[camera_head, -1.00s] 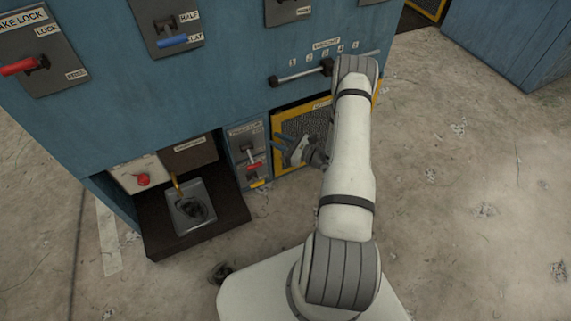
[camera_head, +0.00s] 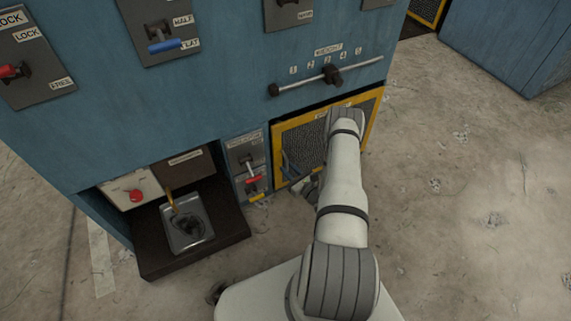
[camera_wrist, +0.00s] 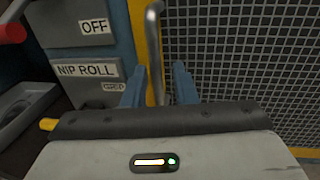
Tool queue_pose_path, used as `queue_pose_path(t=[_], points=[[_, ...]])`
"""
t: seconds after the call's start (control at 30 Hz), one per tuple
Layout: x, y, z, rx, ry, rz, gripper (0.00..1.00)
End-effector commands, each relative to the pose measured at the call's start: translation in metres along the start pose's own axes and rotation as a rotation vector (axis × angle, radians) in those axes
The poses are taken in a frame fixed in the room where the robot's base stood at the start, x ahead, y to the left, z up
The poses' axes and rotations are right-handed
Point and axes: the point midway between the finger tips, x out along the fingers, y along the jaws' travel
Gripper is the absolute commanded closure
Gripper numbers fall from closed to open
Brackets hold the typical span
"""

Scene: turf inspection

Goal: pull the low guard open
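The low guard (camera_head: 366,127) is a yellow-framed black mesh panel at the bottom of the blue machine. My arm covers part of it in the head view. In the wrist view its mesh (camera_wrist: 245,60) fills the right side, with a yellow frame strip at its left edge. A pale vertical bar handle (camera_wrist: 153,45) stands in front of that strip. My gripper (camera_wrist: 158,85) is open, with one blue finger on each side of the bar's lower part. The bar looks not clamped; its lower end is hidden. In the head view my gripper (camera_head: 291,170) is low at the guard's left side.
A dark ledge with a metal tray (camera_head: 188,222) juts out further left. The concrete floor (camera_head: 450,210) at right is clear.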

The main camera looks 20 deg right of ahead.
Motion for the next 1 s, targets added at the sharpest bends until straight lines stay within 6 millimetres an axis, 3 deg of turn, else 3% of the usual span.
queue_pose_path(t=[0.33, 0.63, 1.0], points=[[0.0034, 0.0003, 0.0000, 0.000, 0.000, -0.005, 0.75], [0.0017, -0.0021, 0.0001, 0.001, 0.000, -0.011, 0.99], [0.0013, -0.0026, 0.0001, 0.001, 0.000, -0.011, 1.00]])
